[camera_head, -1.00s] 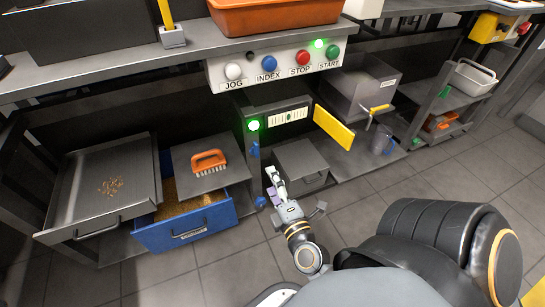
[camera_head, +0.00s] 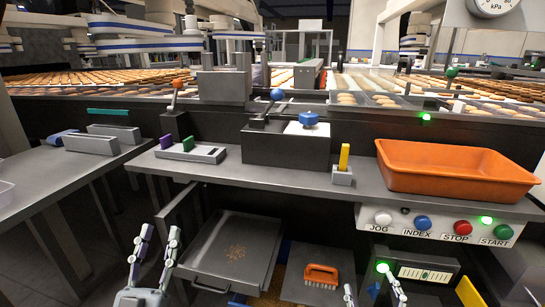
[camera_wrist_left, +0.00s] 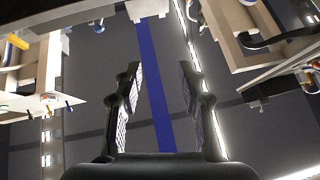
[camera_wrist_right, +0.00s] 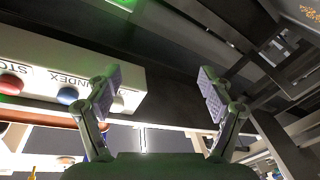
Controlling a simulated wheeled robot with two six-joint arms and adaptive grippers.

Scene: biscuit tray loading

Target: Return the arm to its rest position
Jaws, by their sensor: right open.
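My left gripper (camera_head: 154,252) stands upright at the lower left of the head view, with its two fingers apart. The left wrist view shows nothing between its fingers (camera_wrist_left: 159,78). My right gripper (camera_head: 371,294) shows only its fingertips at the bottom edge of the head view, in front of the area below the button panel. In the right wrist view its padded fingers (camera_wrist_right: 158,80) are spread and empty. Most of both arms is out of view.
A button panel (camera_head: 438,228) hangs under the bench, which carries an orange bin (camera_head: 455,170). Below are a pulled-out grey tray (camera_head: 213,280) with crumbs and an orange brush (camera_head: 321,276). A side table (camera_head: 60,180) stands at left. Conveyors with biscuits run behind the bench.

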